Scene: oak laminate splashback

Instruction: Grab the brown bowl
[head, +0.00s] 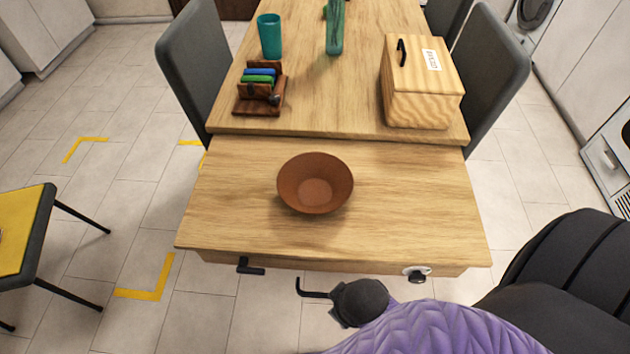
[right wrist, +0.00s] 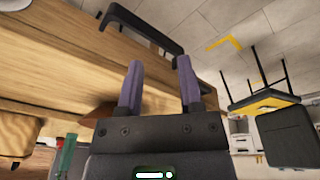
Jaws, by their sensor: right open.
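The brown bowl (head: 315,185) sits upright and empty on the near part of the wooden table (head: 420,215). In the right wrist view a brown piece of it (right wrist: 98,117) shows behind my gripper's body. My right gripper (right wrist: 160,60) is open, with two purple fingers apart and nothing between them. In the head view my purple right arm comes in from the lower right. Its dark end is low in front of the table's near edge, apart from the bowl, and the fingers cannot be made out there. My left gripper is not in view.
A wooden lidded box (head: 422,85), a teal cup (head: 270,37), a green glass vessel (head: 335,30) and a brown organizer (head: 259,92) stand farther back. A black handle (head: 250,267) juts from the table front; one is close to the gripper in the wrist view. The tabletop around the bowl is clear.

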